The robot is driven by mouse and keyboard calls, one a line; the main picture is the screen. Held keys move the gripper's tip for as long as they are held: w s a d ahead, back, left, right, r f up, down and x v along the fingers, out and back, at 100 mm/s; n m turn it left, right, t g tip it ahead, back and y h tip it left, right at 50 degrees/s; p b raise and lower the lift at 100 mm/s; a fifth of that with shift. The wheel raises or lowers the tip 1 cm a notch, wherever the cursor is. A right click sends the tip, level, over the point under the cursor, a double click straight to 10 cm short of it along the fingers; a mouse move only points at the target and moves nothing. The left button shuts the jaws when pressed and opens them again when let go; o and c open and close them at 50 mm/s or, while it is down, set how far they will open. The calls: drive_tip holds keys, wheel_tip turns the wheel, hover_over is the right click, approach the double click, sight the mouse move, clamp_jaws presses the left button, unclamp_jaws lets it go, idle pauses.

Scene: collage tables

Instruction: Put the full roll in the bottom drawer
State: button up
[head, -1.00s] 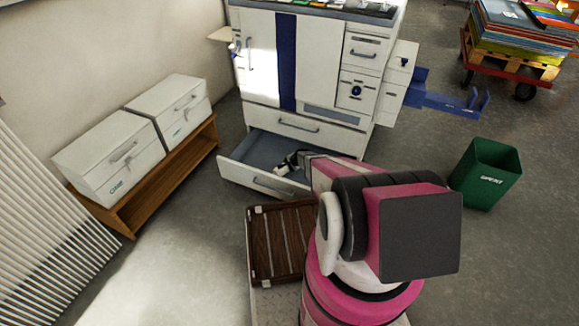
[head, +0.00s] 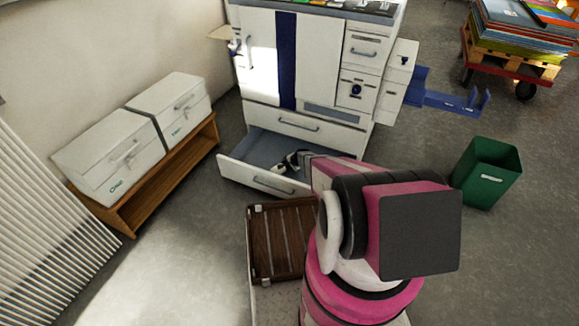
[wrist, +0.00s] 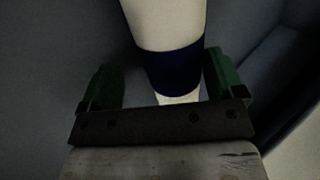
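The roll (wrist: 165,25) is white with a dark blue band (wrist: 173,70). In the wrist view it lies between the two green fingers of my gripper (wrist: 162,75). The fingers are spread, with a visible gap on the left side of the roll and very little on the right. The bottom drawer (head: 235,174) of the white cabinet is pulled out, and my arm reaches into it. In the head view my wrist and arm cover part of the drawer, and only a small white and dark patch shows inside. The roll appears to be down inside the grey drawer.
The drawer above (head: 290,125) is shut. A low wooden bench (head: 165,180) with two white boxes is at left. A green bin (head: 488,172) stands at right, with open floor around it.

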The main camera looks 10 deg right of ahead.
drive_tip(key=shift+r, duration=0.45)
drive_tip(key=s+r+n+g+h, duration=0.1)
drive_tip(key=s+r+n, duration=0.3)
drive_tip(key=s+r, duration=0.7)
drive_tip(key=s+r+n+g+h, duration=0.1)
drive_tip(key=s+r+n+g, duration=0.2)
drive_tip(key=s+r, duration=0.9)
drive_tip(key=s+r+n+g+h, duration=0.1)
drive_tip(key=s+r+n, duration=0.3)
drive_tip(key=s+r, duration=0.7)
wheel_tip(320, 180, up, 12)
drive_tip(key=shift+s+r+n+g+h, duration=0.1)
drive_tip(key=shift+s+n+g+h, duration=0.05)
drive_tip(key=shift+n+g+h, duration=0.2)
drive_tip(key=shift+d, duration=0.1)
